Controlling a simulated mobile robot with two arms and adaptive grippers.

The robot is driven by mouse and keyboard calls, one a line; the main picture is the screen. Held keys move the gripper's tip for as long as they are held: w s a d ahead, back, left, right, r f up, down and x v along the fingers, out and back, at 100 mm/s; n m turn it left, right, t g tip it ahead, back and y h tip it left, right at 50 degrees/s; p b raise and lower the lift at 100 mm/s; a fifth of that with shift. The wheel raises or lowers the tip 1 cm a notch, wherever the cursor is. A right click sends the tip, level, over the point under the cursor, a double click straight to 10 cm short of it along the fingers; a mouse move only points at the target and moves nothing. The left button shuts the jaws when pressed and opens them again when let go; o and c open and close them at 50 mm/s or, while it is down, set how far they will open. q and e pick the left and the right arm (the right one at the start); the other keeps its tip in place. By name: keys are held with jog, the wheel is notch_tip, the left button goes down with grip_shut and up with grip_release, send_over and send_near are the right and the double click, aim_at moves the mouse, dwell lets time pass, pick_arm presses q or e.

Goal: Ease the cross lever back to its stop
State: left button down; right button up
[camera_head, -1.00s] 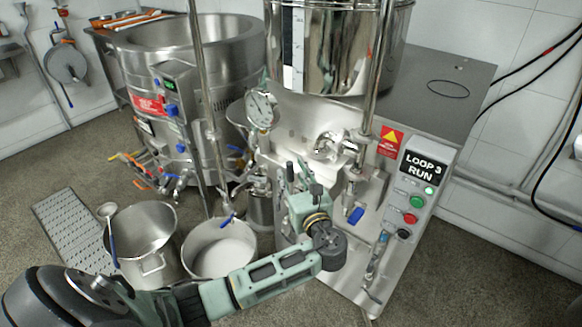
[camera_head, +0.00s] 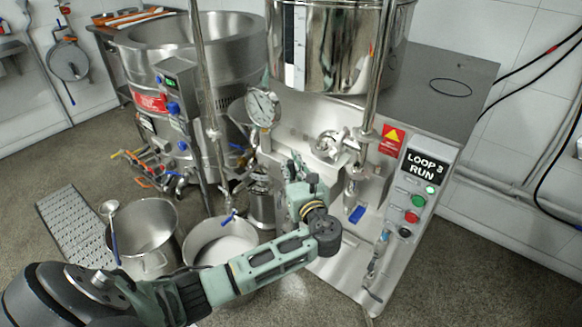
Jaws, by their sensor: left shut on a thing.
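My left arm reaches in from the lower left to the front of the steel mill (camera_head: 340,270). Its green gripper (camera_head: 300,174) points away from the camera at the mill's pipework, below and right of the round gauge (camera_head: 262,108). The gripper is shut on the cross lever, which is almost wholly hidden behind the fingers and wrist. I cannot make out the lever's angle or its stop. My right gripper is not in view.
A control panel (camera_head: 418,200) reading "LOOP 3 RUN" has a lit green lamp and buttons. A blue-handled valve (camera_head: 356,214) sits right of my gripper. A white-lined bucket (camera_head: 220,240) and a steel pot (camera_head: 143,238) stand on the floor at left.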

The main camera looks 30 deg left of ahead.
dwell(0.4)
pick_arm(q)
jog(key=shift+a+r+p, duration=0.1)
jog(key=shift+a+p, duration=0.05)
jog(key=shift+p, duration=0.35)
jog(key=a+f+n+g+h+p, duration=0.3)
jog(key=a+f+h+p, duration=0.3)
jog(key=p, duration=1.2)
jog(key=shift+w+a+f+n+g+h, duration=0.15)
jog(key=shift+w+a+n+g+h, duration=0.15)
jog(key=shift+a+n+h, duration=0.9)
jog(key=shift+a+m+h, duration=0.3)
jog(key=shift+h, duration=0.1)
jog(key=c, duration=1.7)
grip_release()
jog(key=shift+a+f, duration=0.1)
jog(key=shift+o, duration=0.2)
